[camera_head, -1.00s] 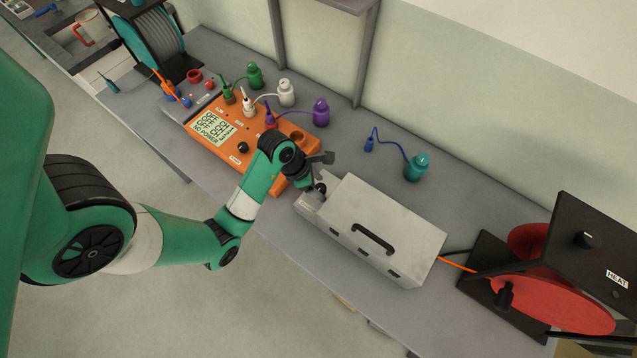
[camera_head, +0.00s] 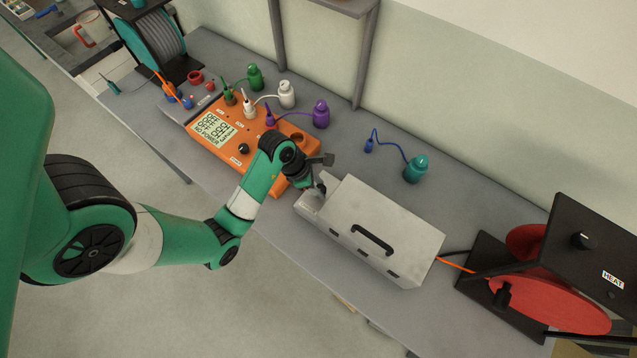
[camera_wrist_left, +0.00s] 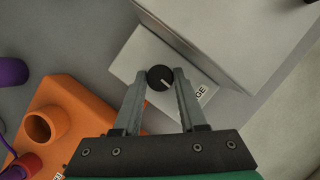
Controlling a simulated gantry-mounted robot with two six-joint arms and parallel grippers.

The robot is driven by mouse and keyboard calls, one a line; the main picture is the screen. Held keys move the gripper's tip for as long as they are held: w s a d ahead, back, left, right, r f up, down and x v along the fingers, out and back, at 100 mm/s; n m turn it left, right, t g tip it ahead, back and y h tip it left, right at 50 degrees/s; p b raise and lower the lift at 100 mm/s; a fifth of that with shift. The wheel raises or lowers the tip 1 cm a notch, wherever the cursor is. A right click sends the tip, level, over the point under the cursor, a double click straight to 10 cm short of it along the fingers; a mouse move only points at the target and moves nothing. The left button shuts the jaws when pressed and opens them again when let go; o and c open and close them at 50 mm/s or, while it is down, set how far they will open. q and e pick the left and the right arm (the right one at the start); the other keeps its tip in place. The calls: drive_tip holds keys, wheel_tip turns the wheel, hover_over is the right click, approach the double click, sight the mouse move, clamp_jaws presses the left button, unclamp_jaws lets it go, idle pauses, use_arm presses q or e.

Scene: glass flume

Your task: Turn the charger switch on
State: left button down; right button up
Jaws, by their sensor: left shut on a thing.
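The charger is a pale grey box (camera_head: 385,222) with a black handle, standing on the bench. Its low ledge (camera_wrist_left: 150,52) carries a round black knob (camera_wrist_left: 160,78) with a white pointer line, beside a partly hidden label ending in "GE". The pointer slants toward the lower right in the left wrist view. My left gripper (camera_head: 319,187) is at the ledge end of the box. In the left wrist view its two fingers (camera_wrist_left: 161,80) are shut on the knob, one on each side. In the head view the gripper mostly hides the knob. My right gripper is not in view.
An orange panel (camera_head: 262,170) with a display and plugged leads lies left of the gripper. Green, white and purple bottles (camera_head: 320,113) stand behind it. A teal bottle (camera_head: 415,168) stands behind the box, and a black-and-red HEAT machine (camera_head: 560,300) at right.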

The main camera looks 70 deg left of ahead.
use_arm(q)
drive_tip(key=m+p, duration=0.1)
drive_tip(key=m+h+p, duration=0.1)
drive_tip(key=m+p, duration=0.2)
drive_tip(key=p, duration=0.1)
drive_tip(key=shift+a+r+g+h, duration=0.15)
drive_tip(key=shift+r+g+h, duration=0.15)
drive_tip(key=shift+g+h, duration=0.1)
drive_tip(key=m+p, duration=0.1)
drive_tip(key=m, duration=0.2)
drive_tip(key=shift+w+f+g+h+p, duration=0.1)
drive_tip(key=shift+w+g+h+p, duration=0.05)
drive_tip(key=shift+g+h+p, duration=0.2)
drive_tip(key=shift+m+g+h, duration=0.25)
drive_tip(key=shift+m, duration=0.65)
drive_tip(key=m+g, duration=0.1)
drive_tip(key=m, duration=0.1)
drive_tip(key=shift+w+a+f+m+p, duration=0.1)
drive_tip(key=shift+m+p, duration=0.2)
drive_tip(key=shift+m, duration=0.1)
drive_tip(key=m+g, duration=0.1)
drive_tip(key=m, duration=0.2)
drive_tip(key=m+g, duration=0.1)
drive_tip(key=m, duration=0.1)
drive_tip(key=shift+w+m+h, duration=0.1)
drive_tip(key=shift+m+h, duration=0.2)
drive_tip(key=shift+m, duration=0.1)
drive_tip(key=shift+f, duration=0.1)
drive_tip(key=shift+c, duration=2.3)
unclamp_jaws()
